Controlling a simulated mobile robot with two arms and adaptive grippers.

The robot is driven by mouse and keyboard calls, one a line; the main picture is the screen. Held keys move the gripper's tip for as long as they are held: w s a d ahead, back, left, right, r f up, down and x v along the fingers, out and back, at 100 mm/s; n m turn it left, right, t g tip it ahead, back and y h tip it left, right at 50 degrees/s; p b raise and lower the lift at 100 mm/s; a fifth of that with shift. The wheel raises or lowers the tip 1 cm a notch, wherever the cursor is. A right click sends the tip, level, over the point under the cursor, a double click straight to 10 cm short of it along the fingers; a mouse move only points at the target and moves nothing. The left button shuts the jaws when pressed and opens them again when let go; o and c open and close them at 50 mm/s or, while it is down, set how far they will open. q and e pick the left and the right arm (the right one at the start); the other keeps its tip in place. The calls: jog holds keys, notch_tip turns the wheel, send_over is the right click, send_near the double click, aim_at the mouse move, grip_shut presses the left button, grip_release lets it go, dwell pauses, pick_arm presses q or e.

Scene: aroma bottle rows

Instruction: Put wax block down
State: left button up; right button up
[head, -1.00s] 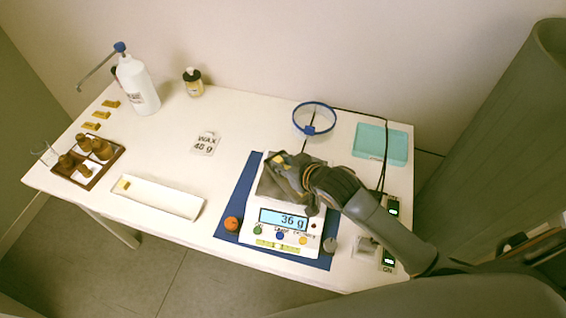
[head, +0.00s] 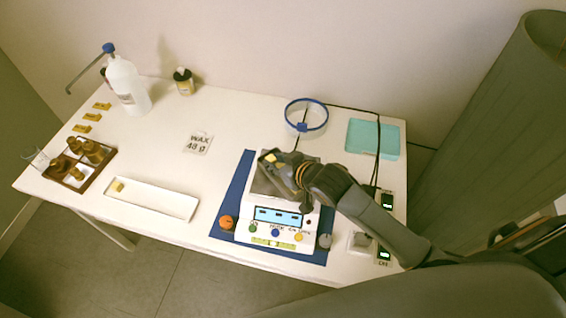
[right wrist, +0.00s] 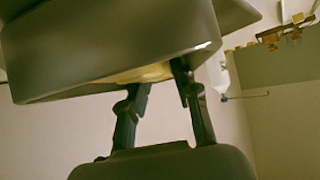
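A small yellow wax block (head: 270,157) shows at the fingertips of my right gripper (head: 272,164), over the grey pan of the white scale (head: 278,238). In the right wrist view, which is upside down, a yellow patch of the block (right wrist: 150,73) shows between the two dark fingers (right wrist: 160,92), under the edge of a large dark pan-like shape (right wrist: 110,50). The gripper appears shut on the block; the fingers hide part of the contact. Whether the block touches the pan is hidden. The scale display shows dashes. My left gripper is out of view.
A white tray (head: 160,202) with a yellow piece lies left of the blue mat (head: 228,205). A "WAX 48 g" card (head: 198,143), brown bottle rack (head: 95,178), white bottle (head: 127,88), blue-rimmed bowl (head: 307,118) and teal pad (head: 373,139) stand around.

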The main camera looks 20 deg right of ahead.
jog(key=shift+s+d+r, duration=0.1)
jog(key=shift+s+r, duration=0.1)
jog(key=shift+s, duration=0.1)
jog(key=v, duration=1.1)
jog(key=shift+s+r, duration=0.15)
jog(key=shift+r, duration=0.2)
